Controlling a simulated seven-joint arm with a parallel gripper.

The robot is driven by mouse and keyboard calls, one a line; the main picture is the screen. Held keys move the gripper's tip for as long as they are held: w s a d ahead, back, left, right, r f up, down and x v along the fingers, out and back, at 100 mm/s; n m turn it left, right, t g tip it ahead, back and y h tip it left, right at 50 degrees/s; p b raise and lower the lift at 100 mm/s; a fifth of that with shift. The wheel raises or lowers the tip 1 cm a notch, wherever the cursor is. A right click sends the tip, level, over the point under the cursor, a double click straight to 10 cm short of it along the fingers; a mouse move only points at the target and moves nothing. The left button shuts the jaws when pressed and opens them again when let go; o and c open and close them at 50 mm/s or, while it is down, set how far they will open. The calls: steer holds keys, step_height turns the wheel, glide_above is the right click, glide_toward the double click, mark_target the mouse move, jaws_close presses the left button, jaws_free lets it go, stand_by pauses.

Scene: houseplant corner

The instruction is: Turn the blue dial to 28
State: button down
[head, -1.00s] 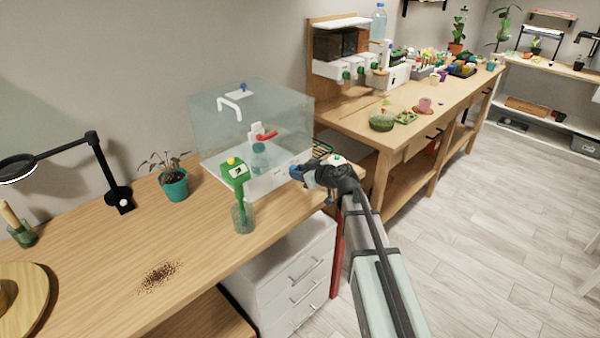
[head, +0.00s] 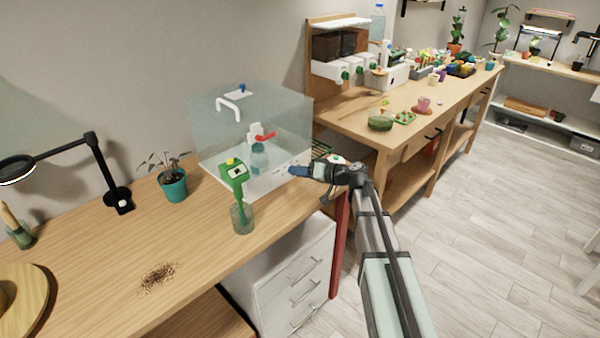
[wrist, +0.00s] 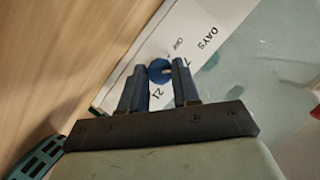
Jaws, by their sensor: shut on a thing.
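The blue dial (wrist: 159,70) is a round knob on the white front panel of the clear-lidded box (head: 262,183). In the wrist view it sits between the two fingers of my gripper (wrist: 159,76), which are shut on it. The panel around it carries the printed words "DAYS" and "OFF" and the numbers 7 and 21. The fingers hide part of the scale, and I cannot make out a pointer or the dial's setting. In the head view my gripper (head: 294,171) is at the panel's right end and hides the dial.
A green meter (head: 234,176) stands in a glass in front of the box. A potted plant (head: 173,185) and a black lamp (head: 119,198) are to the left, with spilled soil (head: 159,276) nearer. A white drawer unit (head: 290,270) is below the bench.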

steer(key=m+y, duration=0.1)
steer(key=m, duration=0.2)
steer(key=shift+w+f+y, duration=0.1)
steer(key=shift+y, duration=0.2)
steer(key=shift+g, duration=0.3)
steer(key=c, duration=0.8)
jaws_free()
steer(key=shift+d, duration=0.15)
steer(key=v, duration=1.3)
steer(key=shift+s+d, duration=0.2)
steer(key=shift+d, duration=0.1)
